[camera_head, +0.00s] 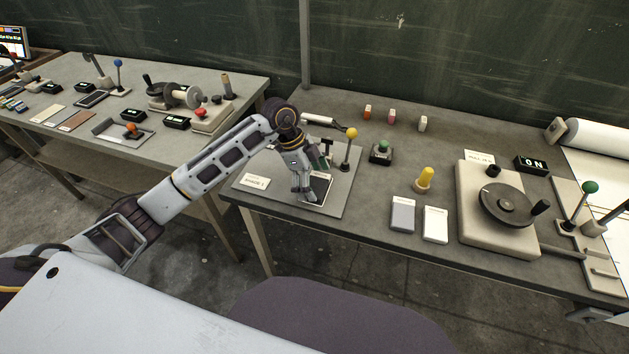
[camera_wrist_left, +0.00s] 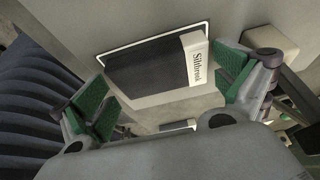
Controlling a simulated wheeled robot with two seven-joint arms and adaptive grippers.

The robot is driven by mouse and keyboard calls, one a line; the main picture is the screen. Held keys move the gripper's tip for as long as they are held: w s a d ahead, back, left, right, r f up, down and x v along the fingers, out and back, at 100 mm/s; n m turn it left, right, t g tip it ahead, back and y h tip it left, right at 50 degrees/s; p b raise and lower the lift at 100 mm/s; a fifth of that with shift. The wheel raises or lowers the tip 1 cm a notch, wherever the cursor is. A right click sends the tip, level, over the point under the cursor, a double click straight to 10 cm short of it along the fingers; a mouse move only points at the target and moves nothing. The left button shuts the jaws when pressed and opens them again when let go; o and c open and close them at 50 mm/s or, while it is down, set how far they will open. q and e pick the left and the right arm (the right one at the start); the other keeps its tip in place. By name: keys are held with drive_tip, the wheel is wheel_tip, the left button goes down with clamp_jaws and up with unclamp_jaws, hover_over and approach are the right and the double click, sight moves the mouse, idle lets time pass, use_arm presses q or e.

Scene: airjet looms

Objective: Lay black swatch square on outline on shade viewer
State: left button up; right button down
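The black swatch (camera_wrist_left: 150,65), with a white strip lettered along its right end, lies between my left gripper's fingers in the left wrist view. It also shows in the head view (camera_head: 319,187). The white outline (camera_wrist_left: 150,41) shows along the swatch's far edge, with a narrow grey gap between; its near side is hidden. The shade viewer (camera_head: 335,205) is a grey plate with a yellow-knobbed lever. My left gripper (camera_wrist_left: 165,85) is open, its green-padded fingers apart from the swatch on both sides. It points down over the plate. My right gripper is not in view.
The yellow-knobbed lever (camera_head: 349,148) stands just behind and right of my left gripper. A white label card (camera_head: 254,181) lies at the plate's left. A green button box (camera_head: 381,152) and two pale cards (camera_head: 403,214) sit to the right.

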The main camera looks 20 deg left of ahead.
use_arm(q)
drive_tip(key=shift+r, duration=0.15)
drive_tip(key=v, duration=1.2)
idle(0.3)
idle(1.4)
